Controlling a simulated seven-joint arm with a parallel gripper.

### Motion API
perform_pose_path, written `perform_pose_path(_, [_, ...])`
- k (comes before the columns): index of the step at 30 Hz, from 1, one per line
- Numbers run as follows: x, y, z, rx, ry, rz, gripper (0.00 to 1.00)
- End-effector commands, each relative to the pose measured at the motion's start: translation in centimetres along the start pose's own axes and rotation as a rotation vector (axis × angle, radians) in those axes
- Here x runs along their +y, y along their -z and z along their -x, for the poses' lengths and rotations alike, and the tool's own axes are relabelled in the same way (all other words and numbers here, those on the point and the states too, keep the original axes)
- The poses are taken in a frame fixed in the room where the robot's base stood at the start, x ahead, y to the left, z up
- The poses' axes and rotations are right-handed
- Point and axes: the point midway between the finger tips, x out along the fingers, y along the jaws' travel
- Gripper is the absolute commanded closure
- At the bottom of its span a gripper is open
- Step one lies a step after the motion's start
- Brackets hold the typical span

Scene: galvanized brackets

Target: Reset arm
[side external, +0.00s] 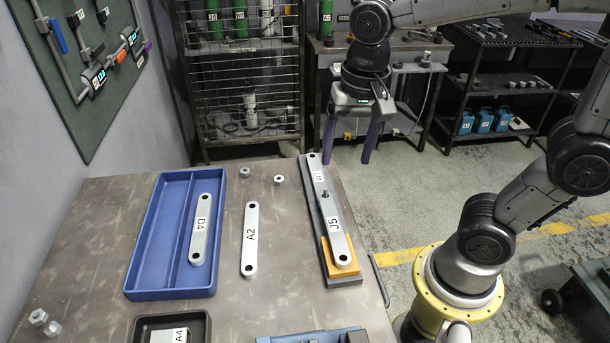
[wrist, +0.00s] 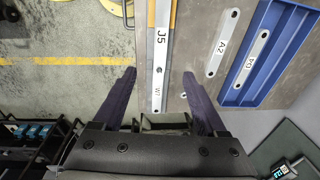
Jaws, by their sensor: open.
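My gripper (side external: 348,158) is open and empty, with purple fingers pointing down, in the air beyond the table's far right corner. In the wrist view my gripper (wrist: 159,74) has its fingers spread wide with nothing between the tips. The bracket W1 (side external: 317,172) and the bracket J5 (side external: 338,243) lie end to end along a dark grey fixture (side external: 346,281), with a peg standing where they meet. The near end of J5 is over an orange block (side external: 326,257). Both brackets also show in the wrist view, J5 (wrist: 161,48) and W1 (wrist: 157,100).
Bracket D4 (side external: 207,212) lies in the right compartment of a blue tray (side external: 150,243); the left is empty. Bracket A2 (side external: 250,220) lies on the table (side external: 100,215). Loose nuts (side external: 279,180) lie around. Shelves stand behind.

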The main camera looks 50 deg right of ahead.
Motion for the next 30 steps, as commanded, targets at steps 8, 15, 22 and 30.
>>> perform_pose_path(8, [6.8,-2.9,3.4,0.251,0.187,0.330,0.26])
perform_pose_path(15, [8.6,-4.1,1.8,0.359,0.167,0.709,0.26])
perform_pose_path(22, [8.4,-3.9,1.8,0.378,0.152,0.816,0.26])
perform_pose_path(30, [8.3,-3.9,1.8,0.377,0.152,0.815,0.26])
